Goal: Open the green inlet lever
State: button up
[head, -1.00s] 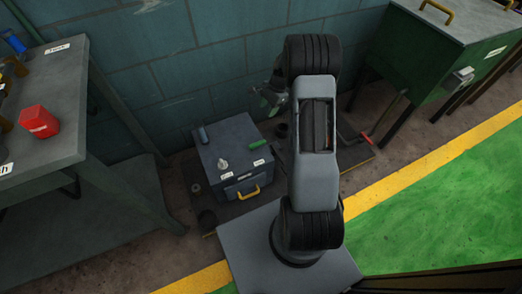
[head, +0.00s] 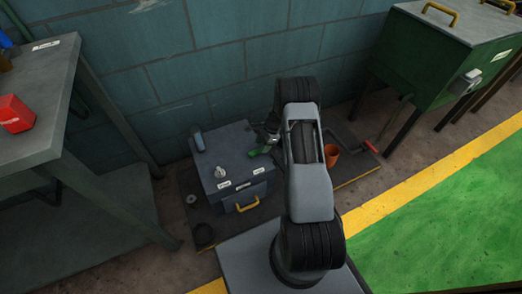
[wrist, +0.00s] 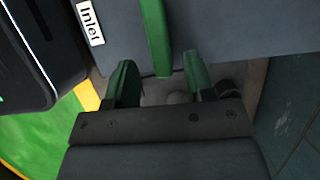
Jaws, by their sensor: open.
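The green inlet lever (wrist: 156,35) shows in the wrist view as a straight bar along the dark grey box, beside a white "Inlet" label (wrist: 90,22). My gripper (wrist: 160,74) is open, with one green finger on each side of the lever's near end. Gaps show between the lever and both fingers. In the head view my gripper (head: 264,147) is low at the right side of the box (head: 225,160). My arm and gripper crowd that side, so I cannot clearly separate lever from fingers there.
The box carries a pale knob (head: 220,172) and a yellow handle (head: 247,205). An orange container (head: 331,156) and a red-ended lever (head: 368,143) stand right of my arm. A green cabinet (head: 440,60) is at right, a workbench (head: 50,95) at left.

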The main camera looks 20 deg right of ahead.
jog(key=shift+x, duration=1.2)
jog(key=shift+c, duration=0.5)
grip_shut()
